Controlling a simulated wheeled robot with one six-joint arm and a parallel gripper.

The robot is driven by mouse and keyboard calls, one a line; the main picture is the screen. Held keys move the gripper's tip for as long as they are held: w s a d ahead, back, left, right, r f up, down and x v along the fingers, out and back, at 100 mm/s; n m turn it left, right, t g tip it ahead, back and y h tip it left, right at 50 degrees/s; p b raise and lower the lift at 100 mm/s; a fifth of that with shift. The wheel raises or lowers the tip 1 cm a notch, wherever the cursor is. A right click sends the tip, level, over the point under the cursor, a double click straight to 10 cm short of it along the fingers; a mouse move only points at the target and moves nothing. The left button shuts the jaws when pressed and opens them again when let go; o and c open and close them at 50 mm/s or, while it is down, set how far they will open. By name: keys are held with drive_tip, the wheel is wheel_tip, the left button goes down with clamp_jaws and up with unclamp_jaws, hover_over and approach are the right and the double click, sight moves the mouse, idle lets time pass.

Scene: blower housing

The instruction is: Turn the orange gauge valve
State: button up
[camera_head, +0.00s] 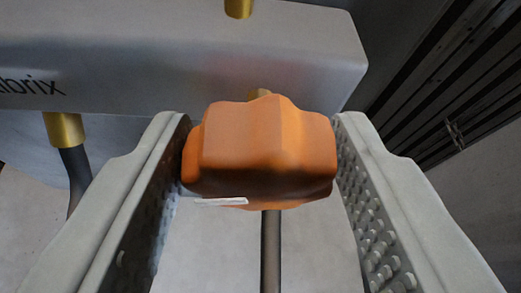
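The orange gauge valve (262,150) is a chunky lobed knob in the middle of the camera view. A small white strip (221,201) shows at its lower left edge. My gripper (262,155) has its two grey, studded fingers on either side of the knob. The left finger's tip meets or nearly meets the knob's left side. The right finger's tip is very close to its right side. I cannot tell whether either finger presses on it.
A light grey housing (190,50) with dark lettering lies behind the knob. A brass fitting (64,129) with a dark hose hangs at left, and another brass piece (238,8) is at the top. A dark pipe (270,250) runs down below the knob. Dark slats (455,85) are at right.

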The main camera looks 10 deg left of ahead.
drive_tip(key=c, duration=0.5)
drive_tip(key=shift+m, duration=0.3)
drive_tip(key=m+y, duration=0.2)
drive_tip(key=m, duration=0.1)
drive_tip(key=shift+d+g, duration=0.15)
drive_tip(key=shift+g, duration=0.25)
drive_tip(key=m+y, duration=0.2)
drive_tip(key=m, duration=0.1)
drive_tip(key=m+y, duration=0.1)
drive_tip(key=m, duration=0.1)
drive_tip(key=m+y, duration=0.2)
drive_tip(key=m, duration=0.1)
drive_tip(key=shift+d+f, duration=0.1)
drive_tip(key=shift+f, duration=0.05)
drive_tip(key=m+t+y, duration=0.1)
drive_tip(key=m+t, duration=0.1)
drive_tip(key=m, duration=0.3)
drive_tip(key=shift+f, duration=0.1)
drive_tip(key=shift+y, duration=0.3)
